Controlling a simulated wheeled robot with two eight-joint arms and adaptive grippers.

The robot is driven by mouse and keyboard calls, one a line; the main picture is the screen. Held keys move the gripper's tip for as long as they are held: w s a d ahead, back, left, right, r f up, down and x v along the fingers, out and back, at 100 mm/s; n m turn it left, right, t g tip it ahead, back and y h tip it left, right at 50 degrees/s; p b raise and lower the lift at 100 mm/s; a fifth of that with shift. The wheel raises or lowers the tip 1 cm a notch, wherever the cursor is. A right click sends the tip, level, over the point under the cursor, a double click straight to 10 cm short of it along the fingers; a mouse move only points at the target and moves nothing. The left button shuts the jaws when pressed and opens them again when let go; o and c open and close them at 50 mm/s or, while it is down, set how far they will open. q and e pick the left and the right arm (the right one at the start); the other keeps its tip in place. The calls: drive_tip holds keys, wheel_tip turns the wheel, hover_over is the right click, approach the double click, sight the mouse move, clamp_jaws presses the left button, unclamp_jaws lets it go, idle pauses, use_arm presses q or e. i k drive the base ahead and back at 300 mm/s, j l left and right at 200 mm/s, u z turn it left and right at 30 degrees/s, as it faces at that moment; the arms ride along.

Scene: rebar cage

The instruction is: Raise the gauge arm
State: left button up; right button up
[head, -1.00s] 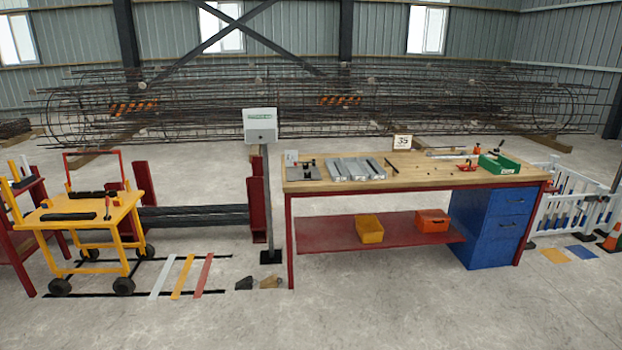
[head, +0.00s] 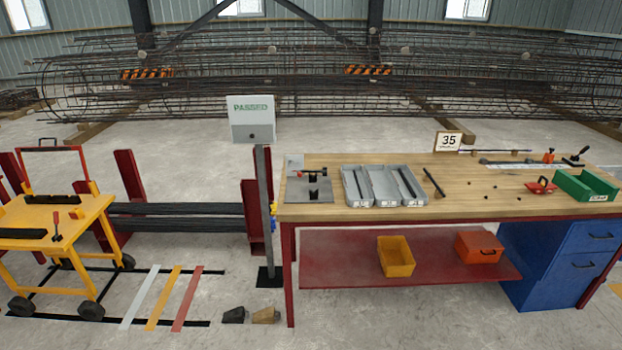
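A small gauge fixture (head: 321,192) with a grey base plate stands at the left end of the wooden workbench (head: 460,205). A thin dark arm with a red part (head: 311,173) lies roughly level across its top. The fixture is too small to tell exactly how the arm rests. Neither of my grippers is in view.
Right of the fixture are grey trays (head: 383,187), a dark rod (head: 433,183), a sign "35" (head: 448,141) and a green bin (head: 586,185). A post with a "PASSED" box (head: 251,120) stands left of the bench. A yellow cart (head: 50,225) is further left.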

sight(299, 172)
drive_tip(key=i+j, duration=0.5)
drive_tip(key=i, duration=0.15)
drive_tip(key=i+j, duration=0.55)
drive_tip(key=i, duration=0.15)
drive_tip(key=i+j, duration=0.5)
drive_tip(key=i, duration=0.15)
